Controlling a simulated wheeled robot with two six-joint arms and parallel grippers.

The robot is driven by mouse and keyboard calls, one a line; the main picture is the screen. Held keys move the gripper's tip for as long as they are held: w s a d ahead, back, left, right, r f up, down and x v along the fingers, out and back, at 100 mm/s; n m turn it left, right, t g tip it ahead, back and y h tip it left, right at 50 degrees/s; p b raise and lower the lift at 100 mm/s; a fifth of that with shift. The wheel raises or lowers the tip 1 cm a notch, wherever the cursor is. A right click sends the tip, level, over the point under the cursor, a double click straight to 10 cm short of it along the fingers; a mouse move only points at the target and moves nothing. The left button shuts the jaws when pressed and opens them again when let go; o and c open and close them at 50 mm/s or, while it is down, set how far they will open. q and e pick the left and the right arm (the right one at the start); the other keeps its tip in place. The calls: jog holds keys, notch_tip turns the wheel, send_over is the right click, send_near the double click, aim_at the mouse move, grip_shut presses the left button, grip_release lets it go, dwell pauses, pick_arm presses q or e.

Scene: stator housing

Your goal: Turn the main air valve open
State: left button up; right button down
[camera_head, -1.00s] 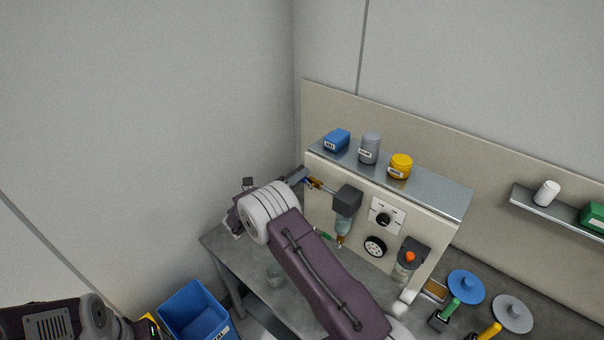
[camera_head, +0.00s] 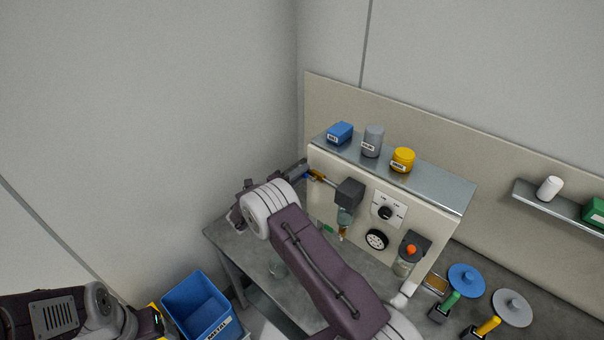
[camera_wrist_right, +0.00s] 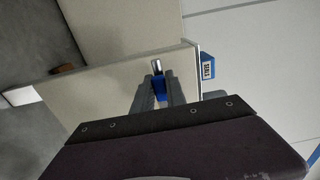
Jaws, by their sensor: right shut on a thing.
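The air valve is a small brass fitting (camera_head: 318,176) with a blue handle (camera_head: 307,175) at the upper left of the cream panel (camera_head: 325,212). My right gripper (camera_head: 302,171) reaches it from the left, with my right forearm crossing in front of the bench. In the right wrist view, the two grey fingers (camera_wrist_right: 158,98) are shut on the blue handle (camera_wrist_right: 160,95), with a bright metal end beyond it. How far the handle is turned is hard to tell. My left gripper (camera_head: 154,318) shows only partly at the lower left; its fingers are unclear.
A dark filter block (camera_head: 349,193), a knob (camera_head: 385,213) and a black gauge (camera_head: 376,240) are on the panel. Labelled containers stand on its top shelf (camera_head: 435,188). A blue bin (camera_head: 198,306) stands left of the bench (camera_head: 230,246). Discs and handled tools lie at right.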

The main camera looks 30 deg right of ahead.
jog(key=c, duration=1.4)
grip_release()
jog(key=shift+o, duration=0.2)
jog(key=shift+f, duration=0.1)
jog(key=b+v, duration=0.4)
jog(key=v, duration=0.5)
